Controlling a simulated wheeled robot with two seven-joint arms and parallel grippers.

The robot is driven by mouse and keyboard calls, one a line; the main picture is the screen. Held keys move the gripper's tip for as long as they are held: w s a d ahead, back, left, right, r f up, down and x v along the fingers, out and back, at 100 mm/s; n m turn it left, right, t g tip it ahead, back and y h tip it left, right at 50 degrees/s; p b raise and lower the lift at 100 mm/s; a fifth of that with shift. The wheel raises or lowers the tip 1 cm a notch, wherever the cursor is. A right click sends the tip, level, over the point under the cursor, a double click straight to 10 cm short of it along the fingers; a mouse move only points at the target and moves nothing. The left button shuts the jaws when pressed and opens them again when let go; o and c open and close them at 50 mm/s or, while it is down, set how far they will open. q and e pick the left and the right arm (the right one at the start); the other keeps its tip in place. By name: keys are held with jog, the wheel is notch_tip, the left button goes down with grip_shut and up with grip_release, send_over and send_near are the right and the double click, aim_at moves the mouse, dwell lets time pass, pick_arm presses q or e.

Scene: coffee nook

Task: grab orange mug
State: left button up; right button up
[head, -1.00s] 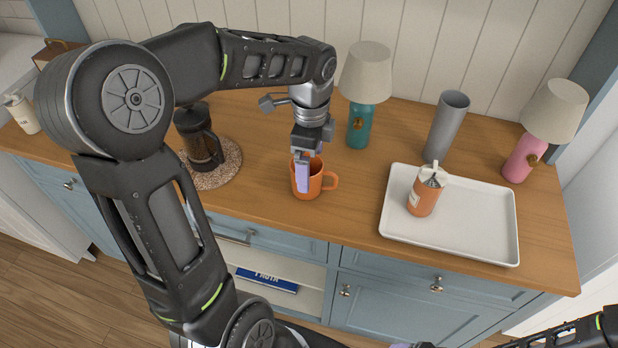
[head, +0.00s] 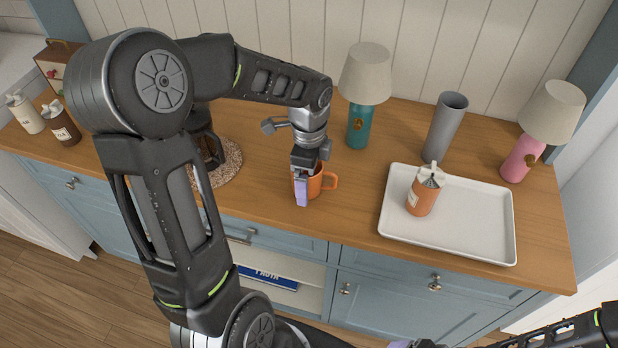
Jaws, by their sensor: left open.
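The orange mug (head: 315,186) stands upright on the wooden counter, its handle pointing right. My left gripper (head: 303,190) is open and points down at the mug's left side. One lilac fingertip shows in front of the mug's left part and hides some of it. The other finger is hidden, so I cannot tell whether the fingers straddle the mug's wall or touch it. Of my right gripper, only a lilac tip (head: 400,344) shows at the bottom edge.
A teal lamp (head: 358,126), grey vase (head: 444,128) and pink lamp (head: 522,158) stand behind. A French press on a round mat (head: 230,158) is left, partly behind my arm.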

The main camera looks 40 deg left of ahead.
pick_arm(q)
jog(key=shift+c, duration=0.4)
jog(key=c, duration=1.6)
